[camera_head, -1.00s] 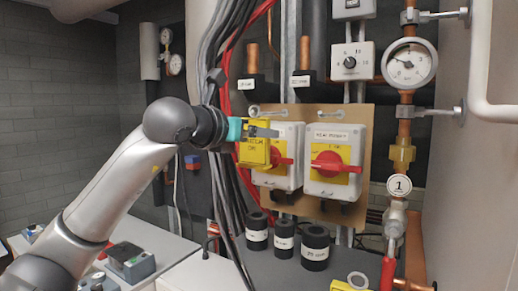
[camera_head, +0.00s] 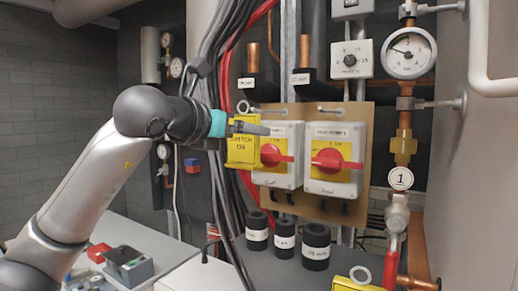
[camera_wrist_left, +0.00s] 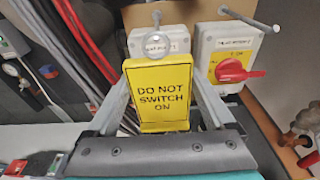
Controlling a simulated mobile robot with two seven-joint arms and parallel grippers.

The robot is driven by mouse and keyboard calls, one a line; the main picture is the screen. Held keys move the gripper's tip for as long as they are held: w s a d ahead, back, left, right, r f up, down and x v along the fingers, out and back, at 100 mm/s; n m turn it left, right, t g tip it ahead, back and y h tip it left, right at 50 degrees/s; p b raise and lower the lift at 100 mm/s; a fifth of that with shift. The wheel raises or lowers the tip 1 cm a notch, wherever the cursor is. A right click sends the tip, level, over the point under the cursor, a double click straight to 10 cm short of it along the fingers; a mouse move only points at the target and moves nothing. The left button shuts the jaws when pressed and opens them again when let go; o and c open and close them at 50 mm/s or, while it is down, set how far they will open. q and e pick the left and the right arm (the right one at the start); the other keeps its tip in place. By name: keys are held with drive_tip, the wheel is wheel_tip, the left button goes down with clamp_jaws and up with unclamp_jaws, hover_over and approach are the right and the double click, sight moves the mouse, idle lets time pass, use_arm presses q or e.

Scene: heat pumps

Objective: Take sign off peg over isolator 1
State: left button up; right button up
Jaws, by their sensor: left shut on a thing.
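The yellow "DO NOT SWITCH ON" sign (camera_head: 240,153) is upright in my left gripper (camera_head: 250,128), left of isolator 1 (camera_head: 291,177). In the left wrist view the sign (camera_wrist_left: 160,98) stands between both fingers of the gripper (camera_wrist_left: 161,73), its lettering facing the camera. A pale ring (camera_head: 244,108) tops the sign. The peg (camera_head: 270,112) over isolator 1 juts from the board. In the wrist view the ring (camera_wrist_left: 137,52) appears below and apart from the peg's round head (camera_wrist_left: 156,18). The sign hides part of isolator 1 in the wrist view. My right gripper is not in view.
Isolator 2 (camera_head: 334,160), with a red handle, is to the right under another peg (camera_head: 330,111). Cables (camera_head: 218,70) run close behind the left gripper. Black pipe ends (camera_head: 316,247) stand below. Another yellow sign (camera_head: 352,286) is at the bottom edge.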

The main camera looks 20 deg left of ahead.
use_arm(q)
drive_tip(key=shift+b+v, duration=0.4)
drive_tip(key=shift+v, duration=0.6)
